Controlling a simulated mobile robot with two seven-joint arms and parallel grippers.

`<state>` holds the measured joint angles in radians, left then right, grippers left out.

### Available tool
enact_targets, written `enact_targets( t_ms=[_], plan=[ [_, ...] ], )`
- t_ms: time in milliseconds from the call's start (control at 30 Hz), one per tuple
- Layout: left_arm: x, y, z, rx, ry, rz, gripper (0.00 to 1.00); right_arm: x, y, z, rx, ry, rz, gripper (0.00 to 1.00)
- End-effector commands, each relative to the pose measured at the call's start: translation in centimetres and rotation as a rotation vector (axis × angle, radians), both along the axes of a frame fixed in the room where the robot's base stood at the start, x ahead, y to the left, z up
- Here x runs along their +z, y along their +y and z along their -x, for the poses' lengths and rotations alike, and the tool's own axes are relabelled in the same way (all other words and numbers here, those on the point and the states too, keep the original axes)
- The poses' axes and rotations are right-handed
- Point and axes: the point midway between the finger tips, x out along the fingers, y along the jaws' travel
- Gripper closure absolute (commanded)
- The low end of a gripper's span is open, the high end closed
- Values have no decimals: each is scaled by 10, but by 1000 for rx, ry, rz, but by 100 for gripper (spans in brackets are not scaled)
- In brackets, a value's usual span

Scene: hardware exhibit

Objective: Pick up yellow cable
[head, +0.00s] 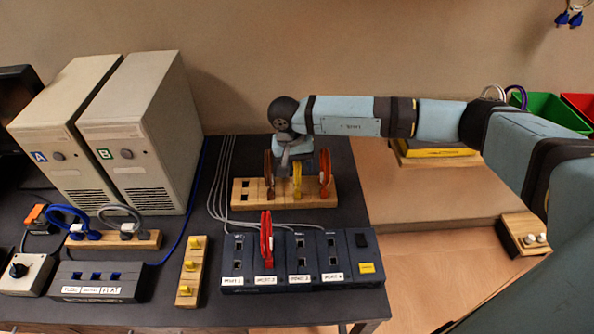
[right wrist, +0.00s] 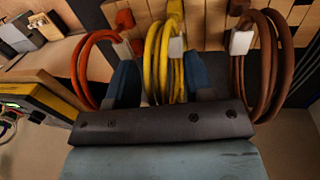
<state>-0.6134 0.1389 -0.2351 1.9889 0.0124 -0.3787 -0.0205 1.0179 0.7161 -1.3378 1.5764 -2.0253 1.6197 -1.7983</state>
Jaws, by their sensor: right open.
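The yellow cable (head: 297,181) is a coiled loop plugged into a wooden rack (head: 285,203), between a brown cable (head: 268,176) and a red-orange cable (head: 325,174). My right gripper (head: 294,158) is over the rack at the yellow cable. In the right wrist view, its blue fingers (right wrist: 160,80) are apart, one on each side of the yellow coil (right wrist: 155,55). The orange coil (right wrist: 88,65) is left of the fingers and the brown coil (right wrist: 265,65) is right of them. I cannot tell whether either finger touches the yellow cable. My left gripper is not in view.
A dark port box (head: 300,277) with a red cable (head: 266,240) plugged in stands in front of the rack. Two computer towers (head: 140,140), a small wooden strip with yellow plugs (head: 189,270) and another cable rack (head: 145,240) are to the left.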

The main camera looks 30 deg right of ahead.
Motion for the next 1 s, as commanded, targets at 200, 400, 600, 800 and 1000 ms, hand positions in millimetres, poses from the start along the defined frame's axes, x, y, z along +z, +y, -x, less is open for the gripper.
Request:
enact_targets(
  t_ms=[200,400,600,800,1000],
  plan=[
    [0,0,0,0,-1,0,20,1,0,0,0,-1,0,66],
    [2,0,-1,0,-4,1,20,1,0,0,0,-1,0,100],
    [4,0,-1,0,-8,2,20,1,0,0,0,-1,0,100],
    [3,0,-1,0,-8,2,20,8,0,-1,0,-3,-2,100],
    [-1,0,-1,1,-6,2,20,34,1,-1,1,-5,-2,100]
  ],
)
